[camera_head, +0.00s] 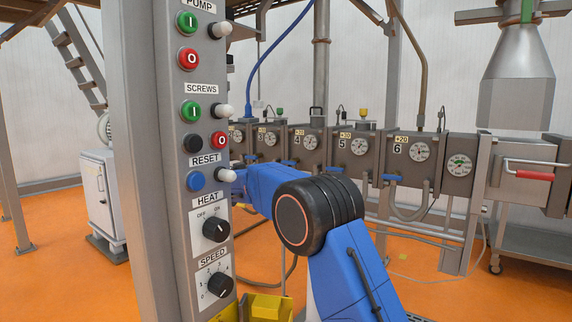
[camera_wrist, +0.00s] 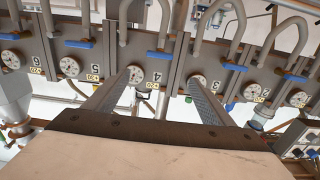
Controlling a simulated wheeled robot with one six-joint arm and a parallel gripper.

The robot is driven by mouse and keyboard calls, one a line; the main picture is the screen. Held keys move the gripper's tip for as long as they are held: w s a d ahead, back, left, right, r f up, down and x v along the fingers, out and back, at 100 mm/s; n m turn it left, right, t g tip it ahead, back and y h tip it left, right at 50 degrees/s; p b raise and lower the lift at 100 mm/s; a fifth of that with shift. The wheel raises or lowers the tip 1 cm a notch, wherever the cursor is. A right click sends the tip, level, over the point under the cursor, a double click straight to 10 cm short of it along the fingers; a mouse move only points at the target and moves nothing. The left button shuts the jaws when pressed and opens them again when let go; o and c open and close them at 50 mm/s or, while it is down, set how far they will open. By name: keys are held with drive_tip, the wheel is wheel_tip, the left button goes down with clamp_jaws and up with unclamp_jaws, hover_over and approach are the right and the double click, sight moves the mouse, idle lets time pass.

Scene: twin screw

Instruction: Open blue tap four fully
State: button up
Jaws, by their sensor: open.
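The blue tap four (camera_wrist: 159,55) is a flat blue lever below the number 4 on the grey barrel row. In the wrist view, which is upside down, it lies roughly crosswise just beyond my fingertips. My gripper (camera_wrist: 160,78) is open and empty, with one finger on each side of the number 4. I see no contact with the tap. In the head view, tap four (camera_head: 290,162) shows small below gauge four (camera_head: 312,142), beyond my blue arm. My gripper is hidden there behind the control column.
Other blue levers sit either side, at barrel five (camera_wrist: 80,43) and barrel three (camera_wrist: 223,68). Grey hoses (camera_wrist: 218,22) loop near the taps. The control column (camera_head: 150,160) with buttons and knobs stands close to my arm in the head view.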

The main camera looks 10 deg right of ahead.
sight(287, 162)
drive_tip(key=x, duration=1.7)
drive_tip(key=shift+f, duration=0.1)
drive_tip(key=c, duration=1.1)
